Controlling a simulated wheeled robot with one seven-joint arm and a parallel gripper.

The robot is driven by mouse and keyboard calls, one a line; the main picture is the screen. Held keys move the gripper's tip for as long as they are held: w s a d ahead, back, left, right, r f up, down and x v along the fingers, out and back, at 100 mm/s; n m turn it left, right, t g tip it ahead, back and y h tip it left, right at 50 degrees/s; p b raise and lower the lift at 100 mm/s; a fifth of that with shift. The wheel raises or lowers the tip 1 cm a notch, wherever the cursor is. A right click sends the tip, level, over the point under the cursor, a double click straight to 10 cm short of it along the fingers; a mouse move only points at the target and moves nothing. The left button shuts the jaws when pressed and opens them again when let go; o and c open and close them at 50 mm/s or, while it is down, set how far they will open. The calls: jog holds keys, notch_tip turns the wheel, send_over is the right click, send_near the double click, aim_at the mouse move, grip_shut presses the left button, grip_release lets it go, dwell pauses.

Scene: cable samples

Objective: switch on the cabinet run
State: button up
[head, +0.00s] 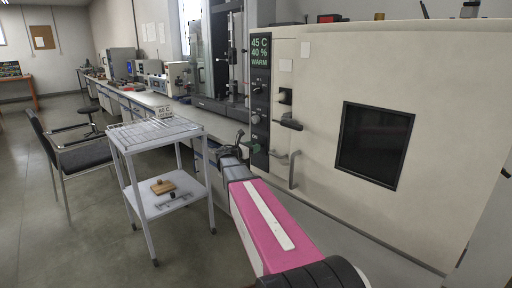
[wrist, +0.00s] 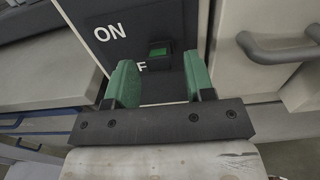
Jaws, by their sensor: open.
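The cream cabinet (head: 300,75) stands at the right, its door with a dark window shut. Its black control strip (head: 260,100) has a display (head: 261,50) reading 45 C, 40 %, WARM, above several knobs. In the wrist view, a green rocker switch (wrist: 159,52) sits low on the black panel, with ON printed to its upper left and a partly hidden F below. My gripper (wrist: 156,78) is open, its green fingers either side of the switch in the picture, with nothing between them. In the head view my gripper (head: 240,149) is close to the strip's lower end; contact cannot be told.
A curved door handle (wrist: 275,48) is right of the switch. A black latch handle (head: 289,124) projects from the cabinet front. A white wire-topped trolley (head: 118,143) stands left of my arm, with a wooden block on its lower shelf. A long bench runs behind it.

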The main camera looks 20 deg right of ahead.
jog(key=shift+x, duration=1.2)
grip_shut()
jog(key=shift+d+r+g+y, duration=0.15)
jog(key=shift+r+g+y, duration=0.25)
jog(key=shift+y, duration=0.5)
grip_release()
jog(key=v, duration=1.1)
